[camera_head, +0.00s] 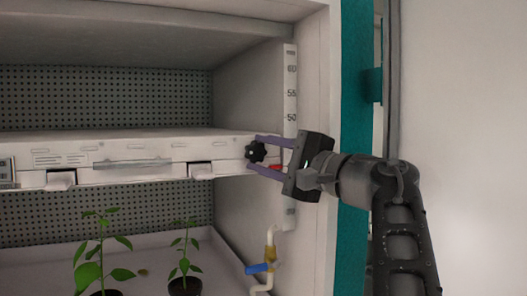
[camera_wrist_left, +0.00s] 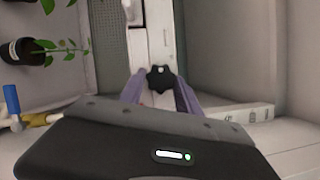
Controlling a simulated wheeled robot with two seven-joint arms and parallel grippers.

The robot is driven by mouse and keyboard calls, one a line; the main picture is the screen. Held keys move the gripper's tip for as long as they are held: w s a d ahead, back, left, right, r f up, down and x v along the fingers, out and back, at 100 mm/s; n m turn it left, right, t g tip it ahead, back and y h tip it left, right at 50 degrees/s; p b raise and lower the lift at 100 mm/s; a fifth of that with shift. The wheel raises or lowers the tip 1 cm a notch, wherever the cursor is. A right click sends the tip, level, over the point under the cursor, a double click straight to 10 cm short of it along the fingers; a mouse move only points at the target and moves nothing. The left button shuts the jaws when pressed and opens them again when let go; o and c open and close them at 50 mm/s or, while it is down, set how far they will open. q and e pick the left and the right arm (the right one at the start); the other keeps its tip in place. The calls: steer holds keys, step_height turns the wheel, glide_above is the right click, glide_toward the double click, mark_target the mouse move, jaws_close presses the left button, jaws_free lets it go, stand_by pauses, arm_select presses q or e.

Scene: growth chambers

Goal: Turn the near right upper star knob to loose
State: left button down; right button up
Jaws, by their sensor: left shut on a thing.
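The black star knob (camera_head: 256,151) sits on the right end of the white shelf unit's front, near the chamber's right post. It also shows in the left wrist view (camera_wrist_left: 161,79), between the fingertips. My left gripper (camera_head: 257,154) reaches in from the right of the head view. Its two purple fingers are closed on the knob, one above and one below in the head view. The wrist view shows the fingers (camera_wrist_left: 160,88) on either side of the knob. My right gripper is not in view.
A white height scale (camera_head: 291,90) runs up the post beside the knob. Two potted plants (camera_head: 185,284) stand on the lower tray at left. A blue-handled valve (camera_head: 260,268) on a white pipe is below my gripper. The chamber's teal edge (camera_head: 355,120) is behind my wrist.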

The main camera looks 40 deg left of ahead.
arm_select(q)
steer(key=shift+n, duration=0.6)
steer(key=c, duration=0.9)
jaws_free()
steer(key=shift+o, duration=0.2)
steer(key=shift+d, duration=0.1)
steer(key=d+b, duration=0.1)
steer(key=d, duration=0.6)
steer(key=shift+s+d+f, duration=0.25)
steer(key=shift+s+f, duration=0.05)
steer(key=shift+s, duration=0.05)
